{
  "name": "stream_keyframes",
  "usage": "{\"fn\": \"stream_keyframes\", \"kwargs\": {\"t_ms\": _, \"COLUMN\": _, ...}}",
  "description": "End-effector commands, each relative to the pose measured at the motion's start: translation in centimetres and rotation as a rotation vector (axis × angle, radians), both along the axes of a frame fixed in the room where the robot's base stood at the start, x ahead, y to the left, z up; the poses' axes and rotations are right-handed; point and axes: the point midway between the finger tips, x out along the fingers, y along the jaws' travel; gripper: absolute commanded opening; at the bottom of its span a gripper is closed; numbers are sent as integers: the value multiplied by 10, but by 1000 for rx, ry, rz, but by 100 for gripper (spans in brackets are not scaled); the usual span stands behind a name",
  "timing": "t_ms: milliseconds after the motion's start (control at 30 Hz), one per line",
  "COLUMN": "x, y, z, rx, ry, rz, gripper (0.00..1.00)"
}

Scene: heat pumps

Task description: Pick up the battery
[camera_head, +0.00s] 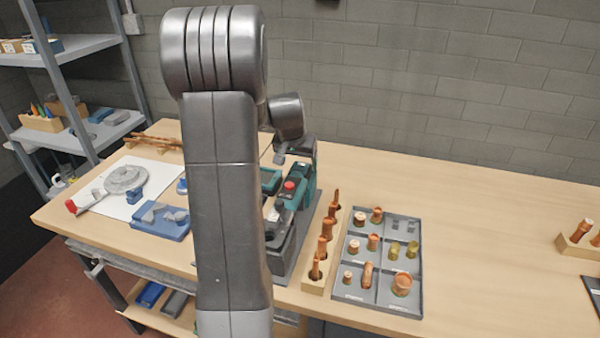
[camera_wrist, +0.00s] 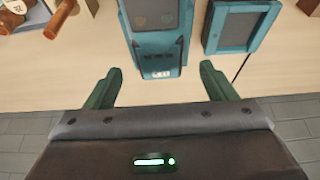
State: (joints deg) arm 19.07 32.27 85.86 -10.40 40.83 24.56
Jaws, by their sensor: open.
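A teal and dark grey unit (camera_wrist: 157,38) with a small white label at its near end lies ahead of my gripper in the wrist view. I take this labelled end to be the battery, but cannot tell where it parts from the rest. In the head view a teal unit with a red button (camera_head: 290,185) stands on a dark mat, partly hidden by my arm. My gripper (camera_wrist: 160,68) is open and empty. Its two green fingers lie either side of the labelled end, apart from it. In the head view my gripper (camera_head: 298,150) is just behind the unit.
A teal square frame (camera_wrist: 241,26) lies beside the unit. A wooden rack of copper parts (camera_head: 325,245) and a grey compartment tray (camera_head: 350,290) stand to the right. A blue tray (camera_head: 150,230) is at left. The grey brick wall (camera_head: 450,100) is close behind.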

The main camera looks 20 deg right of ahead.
Motion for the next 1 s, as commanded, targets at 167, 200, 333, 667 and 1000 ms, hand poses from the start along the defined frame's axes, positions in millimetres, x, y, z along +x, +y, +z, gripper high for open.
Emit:
{"fn": "stream_keyframes", "kwargs": {"t_ms": 167, "x": 7, "y": -7, "z": -19, "rx": 1, "ry": 3, "rz": 0, "gripper": 78}}
{"fn": "stream_keyframes", "kwargs": {"t_ms": 200, "x": 8, "y": -7, "z": -22, "rx": 0, "ry": 2, "rz": 0, "gripper": 78}}
{"fn": "stream_keyframes", "kwargs": {"t_ms": 333, "x": 10, "y": -8, "z": -27, "rx": 1, "ry": 1, "rz": -1, "gripper": 78}}
{"fn": "stream_keyframes", "kwargs": {"t_ms": 667, "x": 10, "y": -8, "z": -27, "rx": 0, "ry": 0, "rz": 0, "gripper": 53}}
{"fn": "stream_keyframes", "kwargs": {"t_ms": 1000, "x": 10, "y": -8, "z": -27, "rx": 0, "ry": -1, "rz": 0, "gripper": 18}}
